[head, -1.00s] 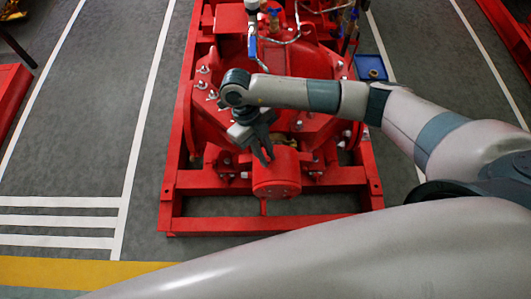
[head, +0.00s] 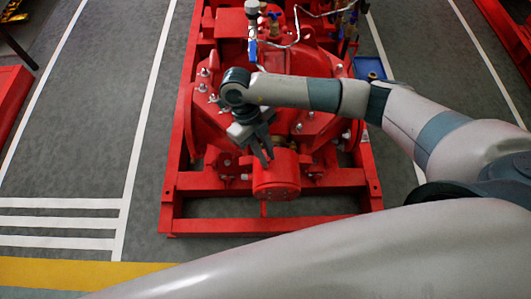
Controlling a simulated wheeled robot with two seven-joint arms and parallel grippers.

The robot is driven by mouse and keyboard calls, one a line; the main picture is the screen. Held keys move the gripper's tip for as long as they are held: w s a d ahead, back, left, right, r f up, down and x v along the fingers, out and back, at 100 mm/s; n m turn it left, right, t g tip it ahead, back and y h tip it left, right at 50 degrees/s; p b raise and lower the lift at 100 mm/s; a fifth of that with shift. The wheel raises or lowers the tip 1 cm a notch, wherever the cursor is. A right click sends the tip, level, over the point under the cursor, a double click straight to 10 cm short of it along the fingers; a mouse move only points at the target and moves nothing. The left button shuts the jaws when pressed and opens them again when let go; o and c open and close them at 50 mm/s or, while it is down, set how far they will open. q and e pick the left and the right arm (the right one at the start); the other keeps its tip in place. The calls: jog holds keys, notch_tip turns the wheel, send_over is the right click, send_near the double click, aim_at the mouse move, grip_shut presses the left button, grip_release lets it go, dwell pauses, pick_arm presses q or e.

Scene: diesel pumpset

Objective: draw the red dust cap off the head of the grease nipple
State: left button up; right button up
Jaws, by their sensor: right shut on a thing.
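The red pumpset (head: 205,125) stands ahead, with a red cylindrical housing (head: 277,178) at its near end. My right gripper (head: 266,159) points down at the top of this housing, a little left of its middle. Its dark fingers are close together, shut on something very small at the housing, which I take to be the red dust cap. The cap and the grease nipple cannot be made out; the fingers hide them, and red lies against red. My left gripper is not in view.
The red base frame (head: 262,228) surrounds the pumpset. A blue-handled valve (head: 252,48) and thin hoses stand behind my wrist. A blue tray (head: 369,66) lies at the right, partly behind my arm. Grey floor (head: 75,150) at the left is clear.

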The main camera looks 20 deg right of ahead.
jog(key=shift+r+p, duration=0.45)
jog(key=shift+r, duration=0.35)
dwell(0.4)
jog(key=shift+r+p, duration=1.55)
jog(key=shift+r, duration=0.85)
jog(key=shift+w, duration=0.1)
